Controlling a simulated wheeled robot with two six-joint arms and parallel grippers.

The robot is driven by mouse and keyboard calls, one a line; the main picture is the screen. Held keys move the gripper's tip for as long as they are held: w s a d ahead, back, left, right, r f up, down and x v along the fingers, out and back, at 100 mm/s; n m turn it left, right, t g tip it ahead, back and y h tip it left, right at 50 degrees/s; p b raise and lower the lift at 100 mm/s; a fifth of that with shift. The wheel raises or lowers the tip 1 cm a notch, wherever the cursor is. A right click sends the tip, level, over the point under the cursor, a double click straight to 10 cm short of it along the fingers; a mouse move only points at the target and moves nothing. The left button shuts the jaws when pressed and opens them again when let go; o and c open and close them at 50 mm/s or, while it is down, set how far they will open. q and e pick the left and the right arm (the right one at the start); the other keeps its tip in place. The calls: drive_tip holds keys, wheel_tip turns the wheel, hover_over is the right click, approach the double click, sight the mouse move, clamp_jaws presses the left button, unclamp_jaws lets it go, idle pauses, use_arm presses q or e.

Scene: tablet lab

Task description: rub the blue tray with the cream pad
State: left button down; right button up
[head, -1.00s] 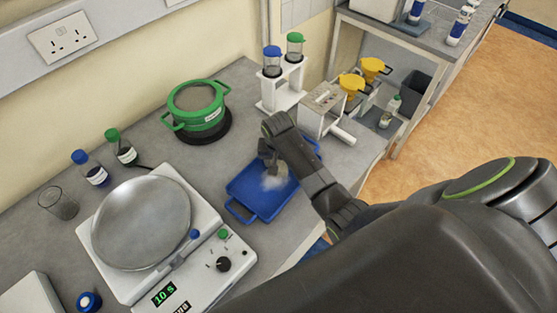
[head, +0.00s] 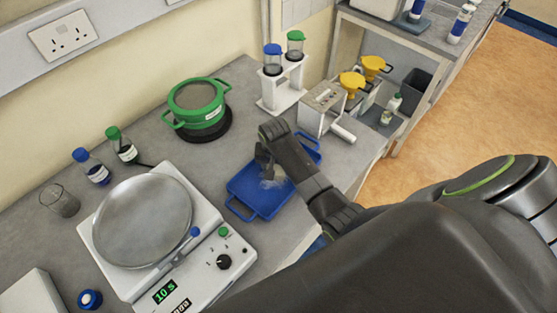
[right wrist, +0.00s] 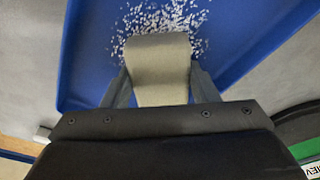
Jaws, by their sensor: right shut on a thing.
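The blue tray (head: 262,204) lies on the grey bench in front of the green pot, with a handle at each end. Pale powder (head: 276,178) is on its floor; in the right wrist view the white grains (right wrist: 165,20) lie scattered around the pad's far end. My right gripper (head: 268,168) is over the tray, its arm coming in from the right. In the right wrist view it (right wrist: 158,88) is shut on the cream pad (right wrist: 158,65), which is low over the tray floor; I cannot tell whether it touches. My left gripper is not in view.
A green pot (head: 198,105) stands behind the tray. A balance-like machine with a round metal plate (head: 142,222) is at the left. A white rack (head: 283,88) with capped tubes and a grey-white box (head: 322,108) stand behind right.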

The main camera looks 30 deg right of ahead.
sight(280, 174)
drive_tip(key=shift+s+a+f, duration=0.1)
drive_tip(key=shift+s+a, duration=0.2)
drive_tip(key=shift+a, duration=0.45)
drive_tip(key=shift+s+a+r, duration=0.1)
drive_tip(key=shift+s+a, duration=0.2)
drive_tip(key=shift+a, duration=0.4)
drive_tip(key=shift+s+a+f, duration=0.1)
drive_tip(key=shift+s+a, duration=0.2)
drive_tip(key=shift+a, duration=0.45)
drive_tip(key=shift+w+d, duration=0.4)
drive_tip(key=shift+d, duration=0.6)
drive_tip(key=shift+w+d, duration=0.4)
drive_tip(key=shift+d, duration=0.55)
drive_tip(key=shift+w+d, duration=0.4)
drive_tip(key=shift+d, duration=0.6)
drive_tip(key=shift+s+d, duration=0.2)
drive_tip(key=shift+s, duration=0.4)
drive_tip(key=shift+s+d, duration=0.2)
drive_tip(key=shift+s, duration=0.4)
drive_tip(key=shift+s+a, duration=0.4)
drive_tip(key=shift+a, duration=0.55)
drive_tip(key=shift+s+a, duration=0.35)
drive_tip(key=shift+a, duration=0.65)
drive_tip(key=shift+s+a, duration=0.4)
drive_tip(key=shift+a, duration=0.55)
drive_tip(key=shift+w+d+f, duration=0.1)
drive_tip(key=shift+w+d, duration=0.2)
drive_tip(key=shift+d, duration=0.5)
drive_tip(key=shift+w+d, duration=0.25)
drive_tip(key=shift+d, duration=0.55)
